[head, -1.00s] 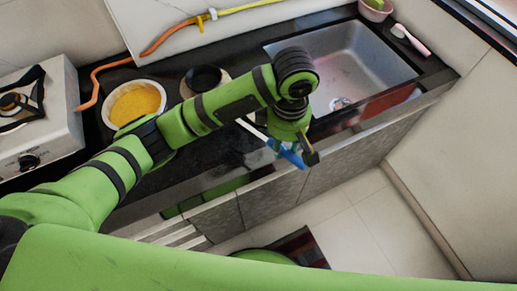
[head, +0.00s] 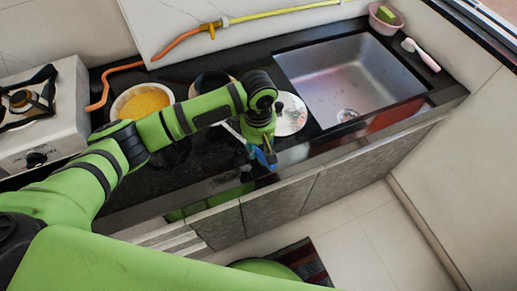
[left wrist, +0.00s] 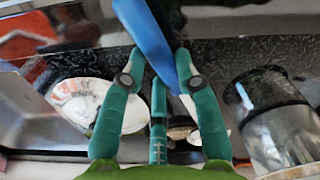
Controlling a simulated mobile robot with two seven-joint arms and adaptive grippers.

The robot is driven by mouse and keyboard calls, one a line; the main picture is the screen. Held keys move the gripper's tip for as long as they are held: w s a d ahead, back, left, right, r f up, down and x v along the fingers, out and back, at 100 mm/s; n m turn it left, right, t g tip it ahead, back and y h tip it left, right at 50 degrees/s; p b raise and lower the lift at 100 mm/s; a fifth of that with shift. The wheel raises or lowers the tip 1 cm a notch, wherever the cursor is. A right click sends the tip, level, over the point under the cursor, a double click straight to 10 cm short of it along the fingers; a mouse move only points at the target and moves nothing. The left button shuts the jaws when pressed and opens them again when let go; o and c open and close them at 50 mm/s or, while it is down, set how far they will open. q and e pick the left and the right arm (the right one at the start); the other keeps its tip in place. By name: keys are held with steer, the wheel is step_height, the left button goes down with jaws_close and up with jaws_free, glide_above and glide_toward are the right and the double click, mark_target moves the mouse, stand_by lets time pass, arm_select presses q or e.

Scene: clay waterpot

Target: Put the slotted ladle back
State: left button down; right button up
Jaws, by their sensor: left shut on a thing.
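The slotted ladle shows as a blue handle (left wrist: 148,32) in the left wrist view, running between my fingers. My left gripper (left wrist: 160,72) has its teal fingers shut on this handle. In the head view my left gripper (head: 260,152) is above the front edge of the counter, right of the dark pot (head: 210,80). A pale shaft (head: 231,129) shows beside it to the left. The ladle's head is hidden or too small to make out. In the left wrist view a dark, shiny pot (left wrist: 282,135) stands right of the fingers. My right gripper is out of view.
A white plate (head: 292,116) lies just right of my gripper, beside the sink (head: 350,75). A bowl of yellow food (head: 142,102) and a stove (head: 40,115) are to the left. A hose (head: 185,38) runs along the back. The counter's front edge is below my arm.

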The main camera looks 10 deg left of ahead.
arm_select(q)
steer(key=shift+f, duration=1.2)
steer(key=shift+f, duration=0.3)
steer(key=c, duration=0.9)
jaws_free()
steer(key=shift+f, duration=0.1)
steer(key=shift+r, duration=0.45)
step_height(320, 180, up, 12)
